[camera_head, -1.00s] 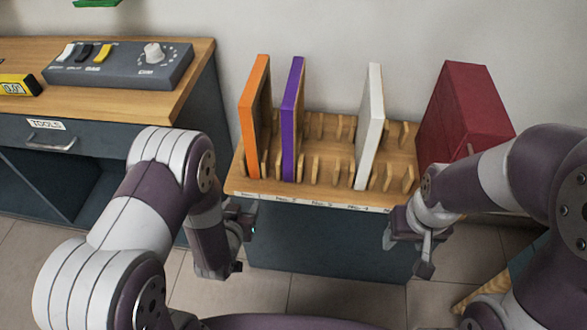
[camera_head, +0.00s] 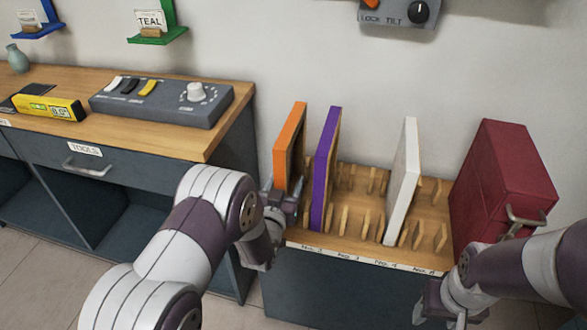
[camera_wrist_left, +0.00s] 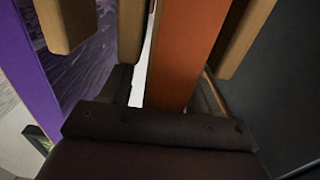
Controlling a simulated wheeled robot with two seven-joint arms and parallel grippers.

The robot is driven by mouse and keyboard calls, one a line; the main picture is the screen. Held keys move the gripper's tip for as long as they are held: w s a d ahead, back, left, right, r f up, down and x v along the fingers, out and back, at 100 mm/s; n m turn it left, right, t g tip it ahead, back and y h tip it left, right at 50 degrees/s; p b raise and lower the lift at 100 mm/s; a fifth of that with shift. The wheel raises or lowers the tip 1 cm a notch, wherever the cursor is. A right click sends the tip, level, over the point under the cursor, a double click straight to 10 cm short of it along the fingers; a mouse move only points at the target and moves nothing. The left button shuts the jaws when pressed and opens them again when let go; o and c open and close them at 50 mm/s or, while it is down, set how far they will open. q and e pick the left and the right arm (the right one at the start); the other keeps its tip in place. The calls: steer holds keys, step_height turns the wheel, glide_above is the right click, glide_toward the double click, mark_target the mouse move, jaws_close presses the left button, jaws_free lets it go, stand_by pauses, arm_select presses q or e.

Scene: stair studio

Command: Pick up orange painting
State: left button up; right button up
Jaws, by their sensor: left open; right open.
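The orange painting (camera_head: 288,150) stands upright in the leftmost slot of the wooden rack (camera_head: 355,250). Its orange edge also shows close up in the left wrist view (camera_wrist_left: 180,55). My left gripper (camera_head: 285,203) is open at the lower front of the orange painting, and in the wrist view its jaws lie on either side of the orange edge. I cannot tell whether they touch it. The gripper hides the painting's lower part in the head view. My right gripper (camera_head: 447,305) is open and empty, low in front of the rack's right end.
A purple painting (camera_head: 325,165) stands close to the right of the orange one. A white painting (camera_head: 403,180) and a red case (camera_head: 500,180) are farther right. Wooden pegs line the rack. A workbench (camera_head: 190,138) with a grey control box (camera_head: 160,101) is at left.

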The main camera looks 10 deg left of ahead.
arm_select(q)
jaws_close()
